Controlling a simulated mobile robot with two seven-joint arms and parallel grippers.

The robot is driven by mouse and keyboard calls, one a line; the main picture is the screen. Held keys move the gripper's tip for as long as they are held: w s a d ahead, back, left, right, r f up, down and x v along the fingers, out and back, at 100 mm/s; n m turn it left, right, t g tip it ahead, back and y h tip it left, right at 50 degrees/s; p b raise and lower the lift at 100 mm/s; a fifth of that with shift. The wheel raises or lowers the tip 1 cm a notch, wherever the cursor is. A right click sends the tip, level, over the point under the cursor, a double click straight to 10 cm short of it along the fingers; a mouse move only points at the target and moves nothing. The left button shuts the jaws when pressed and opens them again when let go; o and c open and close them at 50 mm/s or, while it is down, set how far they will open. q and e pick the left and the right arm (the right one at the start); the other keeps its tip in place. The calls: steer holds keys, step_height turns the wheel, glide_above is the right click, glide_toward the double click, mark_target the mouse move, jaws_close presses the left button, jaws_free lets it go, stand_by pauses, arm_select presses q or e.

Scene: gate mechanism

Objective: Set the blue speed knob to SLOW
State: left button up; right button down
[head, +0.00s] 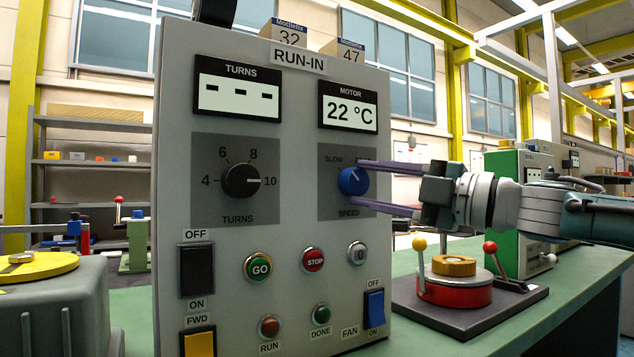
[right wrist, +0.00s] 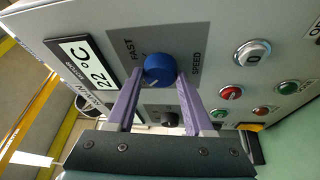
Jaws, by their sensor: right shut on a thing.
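The blue speed knob (head: 353,181) is on the grey SPEED plate (head: 331,206) at the right of the RUN-IN panel. Its white pointer mark tilts up and left, toward the SLOW label (head: 334,160). My right gripper (head: 364,183) reaches in from the right, its purple fingers above and below the knob, shut on it. The right wrist view shows the knob (right wrist: 159,70) between the tips of the fingers (right wrist: 160,80). The FAST label (right wrist: 131,50) shows there; in the head view it is hidden behind a finger. My left gripper is not in view.
The panel also holds the TURNS knob (head: 241,181), the GO button (head: 258,267), the STOP button (head: 313,260) and rocker switches. The motor display (head: 348,110) reads 22 °C. A red-based fixture with ball levers (head: 455,283) stands on the green bench below my right arm.

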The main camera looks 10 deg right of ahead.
steer(key=shift+n, duration=0.3)
steer(key=shift+c, duration=1.4)
jaws_free()
steer(key=v, duration=1)
steer(key=shift+r, duration=0.15)
